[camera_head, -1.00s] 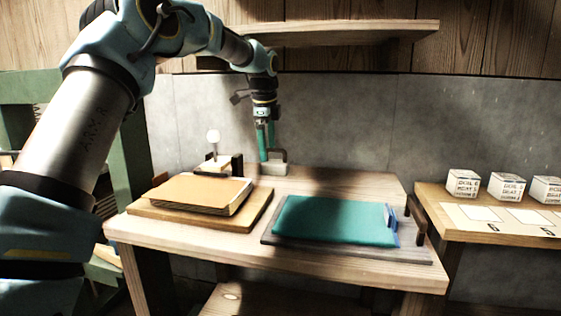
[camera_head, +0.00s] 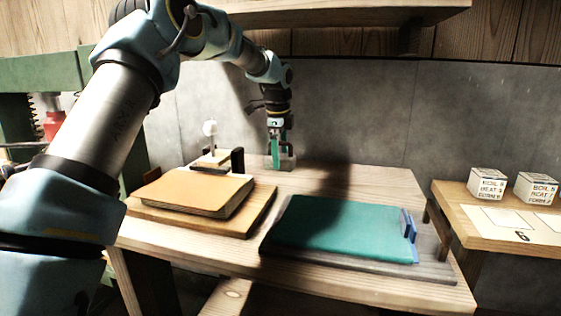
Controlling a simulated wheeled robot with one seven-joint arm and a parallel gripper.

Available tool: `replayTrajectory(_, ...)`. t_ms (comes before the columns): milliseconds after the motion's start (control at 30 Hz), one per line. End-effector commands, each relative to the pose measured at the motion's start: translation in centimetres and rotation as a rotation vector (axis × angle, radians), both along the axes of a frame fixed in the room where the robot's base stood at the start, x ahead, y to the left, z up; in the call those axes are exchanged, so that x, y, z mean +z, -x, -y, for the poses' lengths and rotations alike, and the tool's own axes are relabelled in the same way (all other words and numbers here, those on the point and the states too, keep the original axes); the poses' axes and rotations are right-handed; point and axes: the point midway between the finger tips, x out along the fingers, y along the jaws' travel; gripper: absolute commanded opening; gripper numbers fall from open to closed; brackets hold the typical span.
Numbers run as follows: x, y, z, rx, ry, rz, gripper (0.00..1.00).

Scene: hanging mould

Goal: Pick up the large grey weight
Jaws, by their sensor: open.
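A pale grey block (camera_head: 289,163), which looks like the large grey weight, stands at the back of the wooden table, against the grey wall. In the earlier frame a dark arched handle shows on its top; now my gripper largely hides it. My gripper (camera_head: 276,160) points down with its green fingers at the weight, overlapping its left part in the picture. The jaws are open. I cannot tell whether the fingers are around the handle or only in front of it.
Left of the weight stand a white-knobbed device (camera_head: 210,130) and a black upright post (camera_head: 237,161). An orange-brown book (camera_head: 195,192) on a board and a green pad (camera_head: 345,228) on a grey board lie nearer. White boxes (camera_head: 487,184) stand on the right side table.

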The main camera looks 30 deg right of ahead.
Motion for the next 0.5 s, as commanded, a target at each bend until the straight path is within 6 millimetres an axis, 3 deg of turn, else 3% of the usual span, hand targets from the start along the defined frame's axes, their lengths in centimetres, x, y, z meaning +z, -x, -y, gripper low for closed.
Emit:
replayTrajectory(333,-0.92,-0.09,0.14,-0.001,0.001,-0.001,1.0)
replayTrajectory(500,-0.89,-0.09,0.14,0.0,0.001,-0.001,0.81)
